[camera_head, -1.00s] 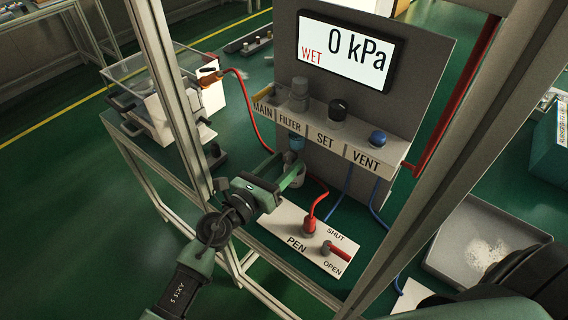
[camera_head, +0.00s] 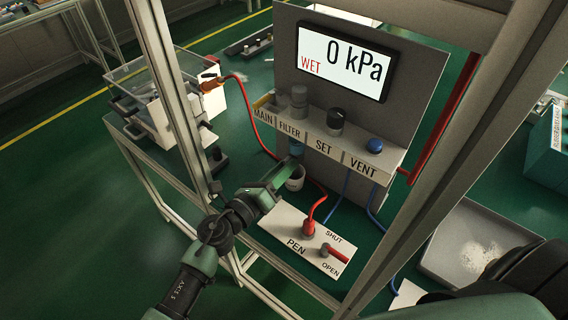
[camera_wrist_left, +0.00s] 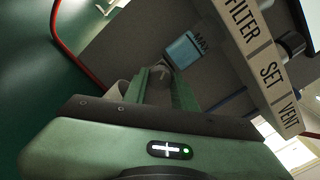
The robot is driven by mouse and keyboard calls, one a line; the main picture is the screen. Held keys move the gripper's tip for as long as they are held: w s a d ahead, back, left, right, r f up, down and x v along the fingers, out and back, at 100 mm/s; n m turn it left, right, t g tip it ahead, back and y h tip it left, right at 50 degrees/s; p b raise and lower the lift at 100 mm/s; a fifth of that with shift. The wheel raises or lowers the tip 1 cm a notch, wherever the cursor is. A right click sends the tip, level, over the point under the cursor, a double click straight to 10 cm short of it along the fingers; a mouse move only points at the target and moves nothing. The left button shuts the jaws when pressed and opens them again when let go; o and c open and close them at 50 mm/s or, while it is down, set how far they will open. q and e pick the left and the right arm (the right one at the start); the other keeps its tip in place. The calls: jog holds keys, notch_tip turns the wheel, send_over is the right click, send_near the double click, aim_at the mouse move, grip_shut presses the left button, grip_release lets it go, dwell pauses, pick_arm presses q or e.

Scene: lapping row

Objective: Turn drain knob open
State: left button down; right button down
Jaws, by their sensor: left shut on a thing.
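The filter bowl (camera_head: 297,148) is blue and hangs under the FILTER label on the grey panel; it also shows in the left wrist view (camera_wrist_left: 184,50) with a MAX mark. My left gripper (camera_head: 291,165) is just below the bowl, with its jaws seen nearly edge-on. In the left wrist view its green fingers (camera_wrist_left: 160,84) are shut on a small dark part under the bowl, where the drain knob is. The knob is mostly hidden by the fingers, so its angle cannot be read. My right gripper is not in view.
A red hose (camera_head: 247,112) and blue tubes run nearby. Frame posts (camera_head: 172,95) flank the arm.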

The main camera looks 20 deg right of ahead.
pick_arm(q)
jog(key=c, duration=1.1)
grip_release()
jog(key=shift+c, duration=0.2)
jog(key=v, duration=0.8)
